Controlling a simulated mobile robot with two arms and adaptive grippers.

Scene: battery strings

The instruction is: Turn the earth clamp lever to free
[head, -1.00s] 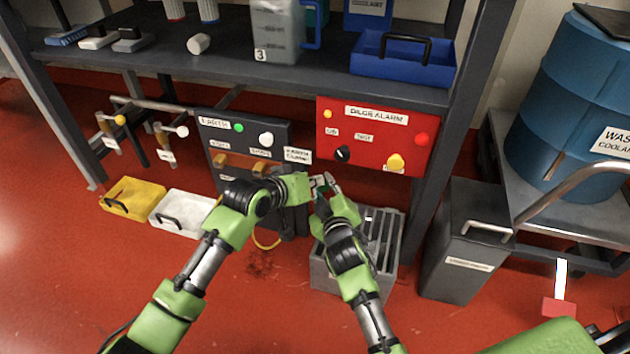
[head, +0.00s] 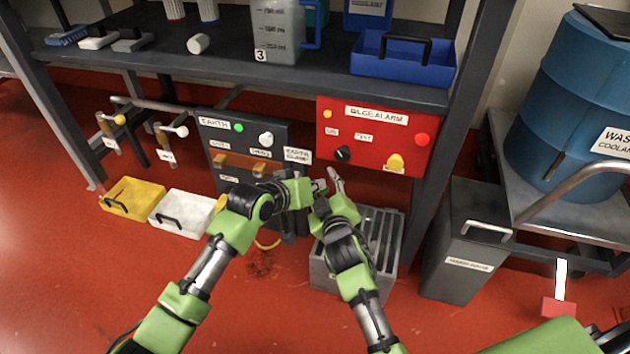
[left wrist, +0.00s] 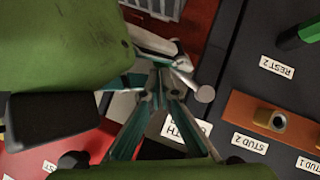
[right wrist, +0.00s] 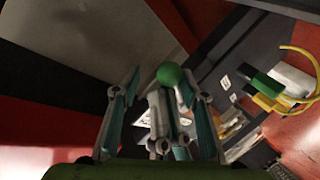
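The dark earth panel (head: 210,150) stands under the bench, with an earth clamp label (head: 297,155) at its right edge. My left gripper (head: 319,187) reaches right, in front of the panel's lower right; its fingertips look together in the left wrist view (left wrist: 160,84). My right gripper (head: 329,190) is beside it, fingers spread, as the right wrist view (right wrist: 160,92) shows. A round green knob (right wrist: 171,75) is in the gap between the right fingers, apparently the lever's knob. The lever's stem and angle are mostly hidden by the grippers.
The red bilge alarm panel (head: 375,120) is just above and right of the grippers. A grey slotted box (head: 385,250) stands below, beside a dark bin (head: 460,235). Yellow (head: 130,198) and white trays (head: 183,213) lie on the floor at left.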

